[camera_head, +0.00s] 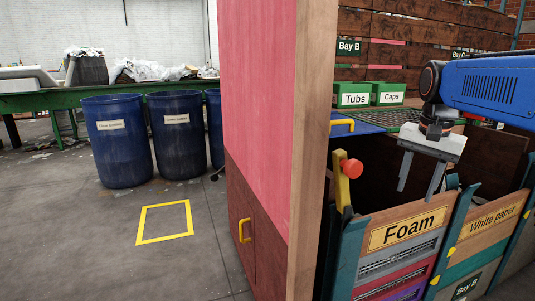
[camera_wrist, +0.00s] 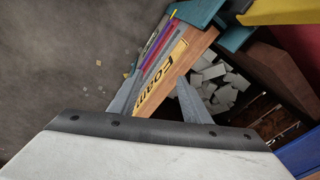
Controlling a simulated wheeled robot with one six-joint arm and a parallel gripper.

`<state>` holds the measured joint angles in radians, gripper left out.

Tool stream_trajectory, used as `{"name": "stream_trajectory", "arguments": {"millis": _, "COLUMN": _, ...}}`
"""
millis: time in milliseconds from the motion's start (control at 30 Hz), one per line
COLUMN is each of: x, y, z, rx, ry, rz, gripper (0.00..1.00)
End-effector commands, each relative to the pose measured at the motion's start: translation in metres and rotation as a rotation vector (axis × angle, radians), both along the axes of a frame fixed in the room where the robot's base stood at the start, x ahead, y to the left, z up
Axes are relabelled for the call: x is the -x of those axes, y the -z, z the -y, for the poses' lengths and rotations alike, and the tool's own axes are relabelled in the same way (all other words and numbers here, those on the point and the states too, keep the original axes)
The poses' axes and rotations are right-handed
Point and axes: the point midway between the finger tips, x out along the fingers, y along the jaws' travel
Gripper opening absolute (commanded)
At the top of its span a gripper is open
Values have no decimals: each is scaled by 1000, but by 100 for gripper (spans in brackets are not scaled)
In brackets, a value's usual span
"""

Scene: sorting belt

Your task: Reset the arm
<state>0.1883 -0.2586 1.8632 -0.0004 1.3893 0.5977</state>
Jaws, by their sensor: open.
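My gripper (camera_head: 421,178) hangs from my blue arm at the right of the head view, fingers pointing down and apart. Pale grey blocks (camera_wrist: 222,88) lie inside the bay. Whether the fingertips are below the bay's rim is unclear.
A tall pink and brown panel (camera_head: 258,110) stands left of the bays. A red knob (camera_head: 351,168) on a yellow lever is close left of my gripper. The White paper bay (camera_head: 493,218) is at right. Green Tubs (camera_head: 353,96) and Caps (camera_head: 389,94) boxes stand behind. Open floor lies left.

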Motion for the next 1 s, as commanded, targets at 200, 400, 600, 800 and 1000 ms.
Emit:
{"name": "stream_trajectory", "arguments": {"millis": 200, "x": 57, "y": 37, "z": -30, "rx": 39, "ry": -207, "rz": 66, "gripper": 44}}
{"name": "stream_trajectory", "arguments": {"millis": 400, "x": 105, "y": 79, "z": -51, "rx": 83, "ry": -393, "rz": 125, "gripper": 44}}
{"name": "stream_trajectory", "arguments": {"millis": 600, "x": 152, "y": 126, "z": -68, "rx": 131, "ry": -574, "rz": 182, "gripper": 44}}
{"name": "stream_trajectory", "arguments": {"millis": 800, "x": 184, "y": 166, "z": -77, "rx": 174, "ry": -712, "rz": 227, "gripper": 44}}
{"name": "stream_trajectory", "arguments": {"millis": 1000, "x": 195, "y": 183, "z": -80, "rx": 192, "ry": -764, "rz": 243, "gripper": 44}}
